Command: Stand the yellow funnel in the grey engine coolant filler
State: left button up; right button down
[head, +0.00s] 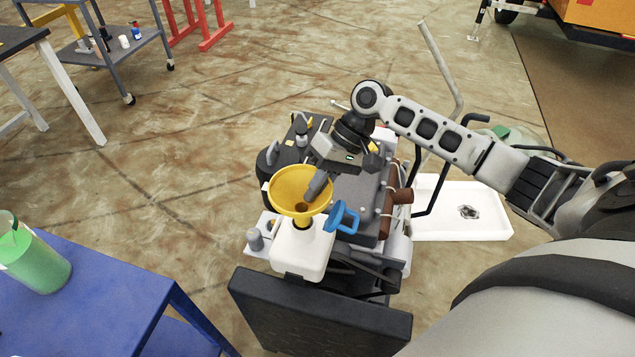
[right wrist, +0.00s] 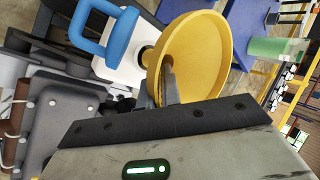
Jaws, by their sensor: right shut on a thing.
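The yellow funnel (head: 300,190) is above the white tank with the grey engine coolant filler (head: 298,232), wide mouth up and roughly upright. My right gripper (head: 318,186) is shut on the funnel's rim side; in the right wrist view the funnel (right wrist: 205,55) lies just past the fingertips (right wrist: 168,88). The funnel's spout goes down toward the filler neck (right wrist: 147,55). The bowl hides most of it, so I cannot tell how deep it sits. My left gripper is not in view.
A blue handle (head: 343,217) stands right beside the funnel. The engine (head: 362,192) lies behind it. A blue table (head: 90,300) with a green jug (head: 32,258) is at left. A white tray (head: 465,212) lies on the floor at right.

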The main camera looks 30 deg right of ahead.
jog(key=shift+f+b, duration=0.45)
jog(key=shift+f, duration=1.15)
jog(key=c, duration=1.5)
grip_release()
jog(key=shift+r, duration=0.1)
jog(key=b+v, duration=0.1)
jog(key=v, duration=1.4)
jog(key=shift+d+r, duration=0.25)
jog(key=shift+r, duration=0.05)
